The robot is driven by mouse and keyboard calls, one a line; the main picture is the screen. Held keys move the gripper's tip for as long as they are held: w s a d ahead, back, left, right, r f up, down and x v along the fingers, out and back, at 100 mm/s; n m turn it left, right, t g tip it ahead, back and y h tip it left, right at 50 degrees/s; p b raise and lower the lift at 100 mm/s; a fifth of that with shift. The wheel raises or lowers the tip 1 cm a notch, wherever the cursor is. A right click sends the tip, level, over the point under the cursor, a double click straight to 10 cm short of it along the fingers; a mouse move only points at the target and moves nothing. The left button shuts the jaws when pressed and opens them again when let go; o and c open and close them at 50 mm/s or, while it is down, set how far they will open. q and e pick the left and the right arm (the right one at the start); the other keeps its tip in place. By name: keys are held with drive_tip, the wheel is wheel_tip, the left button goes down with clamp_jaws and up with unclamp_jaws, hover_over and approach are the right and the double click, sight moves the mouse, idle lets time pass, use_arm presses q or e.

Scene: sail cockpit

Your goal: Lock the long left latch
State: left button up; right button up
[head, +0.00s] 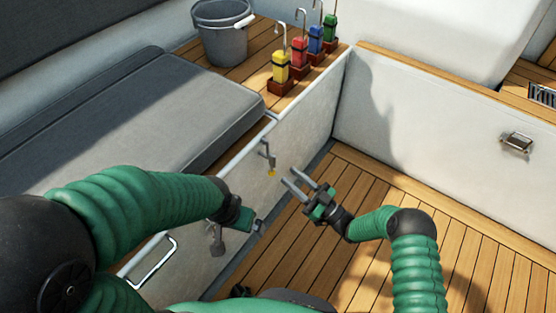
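A metal latch (265,152) with a yellow tip hangs on the pale side wall below the bench edge. A second grey latch piece (216,241) shows lower on the same wall, partly hidden by my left arm. I cannot tell for certain which is the long left latch. My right gripper (289,177) is open, its two fingers apart and pointing at the wall just right of the yellow-tipped latch, with nothing between them. My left gripper (257,228) is close to the wall near the lower latch; its fingers are mostly hidden, so its state is unclear.
A grey bucket (222,40) and several colored bottle-like blocks with hooks, such as the yellow one (280,67), stand on the wooden ledge. A grey cushion (130,115) covers the bench. A metal handle (152,263) sits lower left. The wooden floor (345,185) is clear.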

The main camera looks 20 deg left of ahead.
drive_tip(key=p+v, duration=0.1)
drive_tip(key=v, duration=0.7)
drive_tip(key=shift+d+f+p, duration=0.15)
drive_tip(key=shift+d+p, duration=0.05)
drive_tip(key=shift+p, duration=0.15)
